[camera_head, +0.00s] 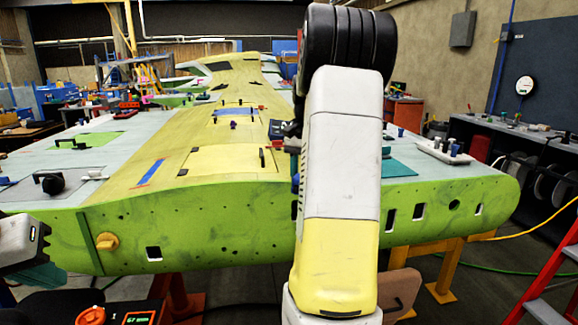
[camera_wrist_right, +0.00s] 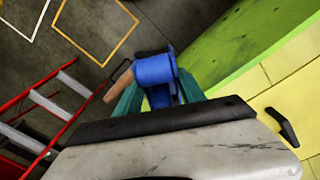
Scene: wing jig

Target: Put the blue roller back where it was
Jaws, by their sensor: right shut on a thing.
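The blue roller (camera_wrist_right: 154,70) with a brown wooden handle (camera_wrist_right: 118,86) shows in the right wrist view. It sits between the teal fingers of my right gripper (camera_wrist_right: 158,92), which is shut on it. In that view the roller appears in front of the grey floor, beside the wing's green edge (camera_wrist_right: 230,55). In the head view my right arm's forearm hides most of that gripper; a small blue patch (camera_head: 295,184) at its left side may be the roller. My left gripper (camera_head: 42,277) is at the lower left edge, by the wing's near green face; its finger gap is unclear.
The wing (camera_head: 215,215) fills the middle, with black handles and a blue strip (camera_head: 150,173) on top. A white tray (camera_head: 430,145) and a teal mat (camera_head: 398,169) lie on its right part. A red ladder (camera_head: 548,270) stands at the right. Orange stands are below.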

